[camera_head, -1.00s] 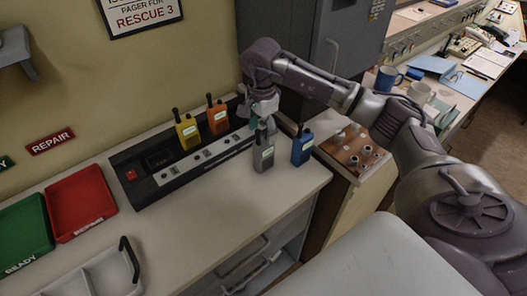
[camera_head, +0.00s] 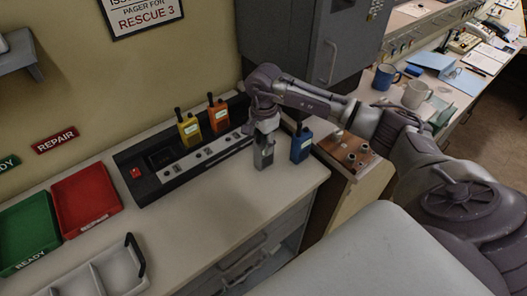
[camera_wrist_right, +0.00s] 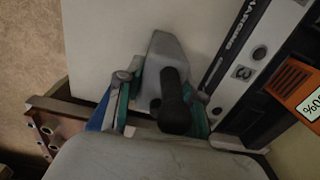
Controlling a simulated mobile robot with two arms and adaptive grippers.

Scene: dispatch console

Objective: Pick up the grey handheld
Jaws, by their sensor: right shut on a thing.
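The grey handheld (camera_head: 263,159) stands upright on the counter, in front of the black charging rack (camera_head: 190,165). My right gripper (camera_head: 265,142) comes down over it from above and is shut on it, hiding its upper part. In the right wrist view the grey handheld (camera_wrist_right: 168,57) with its black antenna sits between the two fingers of the right gripper (camera_wrist_right: 160,98). Whether its base touches the counter is hard to tell. My left gripper is not in view.
A blue handheld (camera_head: 301,145) stands close to the right of the gripper. Yellow (camera_head: 188,131) and orange (camera_head: 218,116) handhelds stand in the rack. Red (camera_head: 86,198) and green (camera_head: 27,232) trays lie at left. The counter's front middle is clear.

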